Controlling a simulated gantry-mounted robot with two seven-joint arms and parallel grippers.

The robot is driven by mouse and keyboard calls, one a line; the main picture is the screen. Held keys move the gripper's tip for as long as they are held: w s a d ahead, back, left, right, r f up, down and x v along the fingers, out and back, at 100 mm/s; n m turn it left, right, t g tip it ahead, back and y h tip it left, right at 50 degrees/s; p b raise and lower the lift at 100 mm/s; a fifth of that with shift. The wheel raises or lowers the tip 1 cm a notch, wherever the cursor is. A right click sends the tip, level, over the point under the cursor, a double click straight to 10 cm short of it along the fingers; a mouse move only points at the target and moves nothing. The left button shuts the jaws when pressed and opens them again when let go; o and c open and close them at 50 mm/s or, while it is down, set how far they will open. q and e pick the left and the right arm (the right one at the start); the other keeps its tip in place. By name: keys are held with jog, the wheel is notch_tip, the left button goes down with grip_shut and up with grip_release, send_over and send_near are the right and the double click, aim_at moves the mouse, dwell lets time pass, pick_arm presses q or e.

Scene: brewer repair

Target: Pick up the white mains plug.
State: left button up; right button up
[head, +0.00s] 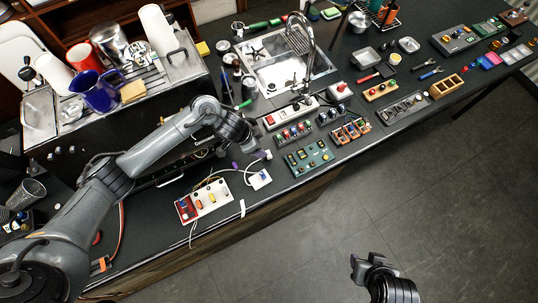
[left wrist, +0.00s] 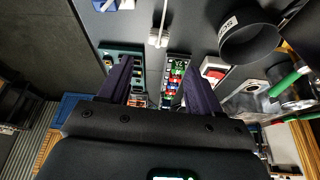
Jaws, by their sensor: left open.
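The white mains plug (left wrist: 158,39) shows in the left wrist view with its pale cable running up out of the picture. In the head view a small white piece beside my left gripper looks like this plug (head: 265,154). My left gripper (head: 249,158) is low over the front of the dark counter. Its two dark fingers (left wrist: 159,85) are open and hold nothing. In the left wrist view the plug lies beyond the fingertips, roughly in line with the gap. My right gripper (head: 367,264) is over the floor at the lower right, away from the counter.
A white-and-blue block (head: 260,179) and a red-and-white fuse board (head: 204,202) lie nearby with loose wires. A green board (head: 309,157), a power strip (head: 291,112) and a sink (head: 272,65) lie beyond. A black cylinder (left wrist: 248,40) shows in the left wrist view.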

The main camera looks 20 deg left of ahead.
pick_arm(q)
jog(key=shift+x, duration=4.65)
jog(key=shift+s, duration=0.2)
jog(key=shift+d, duration=0.1)
jog(key=c, duration=1.1)
